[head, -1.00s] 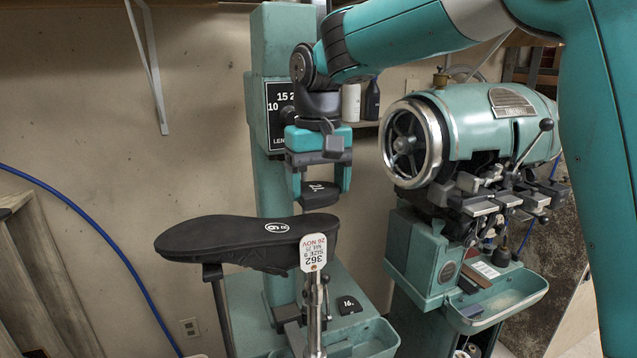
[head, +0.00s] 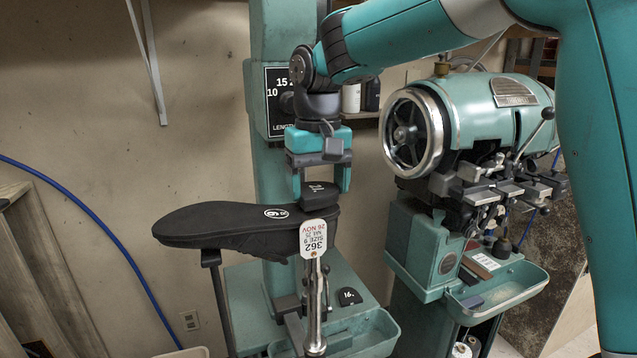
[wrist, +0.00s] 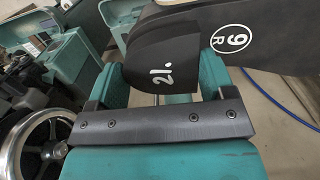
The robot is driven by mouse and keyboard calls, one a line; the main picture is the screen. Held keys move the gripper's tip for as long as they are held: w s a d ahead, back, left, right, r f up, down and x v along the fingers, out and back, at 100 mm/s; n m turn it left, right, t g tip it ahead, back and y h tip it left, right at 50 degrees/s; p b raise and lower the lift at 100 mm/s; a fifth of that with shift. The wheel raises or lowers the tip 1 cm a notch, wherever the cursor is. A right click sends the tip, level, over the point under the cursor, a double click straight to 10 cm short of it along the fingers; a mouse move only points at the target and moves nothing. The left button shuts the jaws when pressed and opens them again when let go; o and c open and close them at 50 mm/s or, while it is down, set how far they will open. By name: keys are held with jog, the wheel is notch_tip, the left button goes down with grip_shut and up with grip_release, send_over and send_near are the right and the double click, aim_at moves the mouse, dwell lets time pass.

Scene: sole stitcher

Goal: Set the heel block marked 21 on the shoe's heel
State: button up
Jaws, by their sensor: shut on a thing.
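The black heel block marked 21 (head: 320,196) is between the fingers of my gripper (head: 322,178), which is shut on it. The wrist view also shows the block (wrist: 165,52), with the "21." facing the camera, between the teal fingers (wrist: 155,85). The black shoe (head: 225,226) lies sole up on its stand, marked 9 R, toe to the left. The block is at the shoe's heel end, at the right, and looks in contact or nearly so; the exact gap cannot be told. In the wrist view the shoe (wrist: 265,35) adjoins the block's right side.
A white tag (head: 313,237) hangs in front of the heel on a metal post (head: 315,290). Another block marked 16 (head: 348,296) lies on the green machine's base below. A stitching machine (head: 470,125) with a large handwheel stands close at the right.

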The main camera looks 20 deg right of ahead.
jog(key=shift+f, duration=0.6)
jog(key=shift+r, duration=0.25)
dwell(0.6)
dwell(0.3)
jog(key=o, duration=0.9)
jog(key=shift+o, duration=0.2)
notch_tip(320, 180, up, 17)
jog(key=p, duration=0.7)
jog(key=s+a+f+n+y+b, duration=0.2)
jog(key=s+f+b, duration=0.3)
jog(key=s+f, duration=0.7)
jog(key=s+a+f+n+y+b, duration=0.2)
jog(key=s+f+n+b, duration=0.3)
jog(key=s+f, duration=0.7)
jog(key=shift+s+a+f, duration=0.25)
jog(key=shift+s+f, duration=0.1)
jog(key=shift+f, duration=0.1)
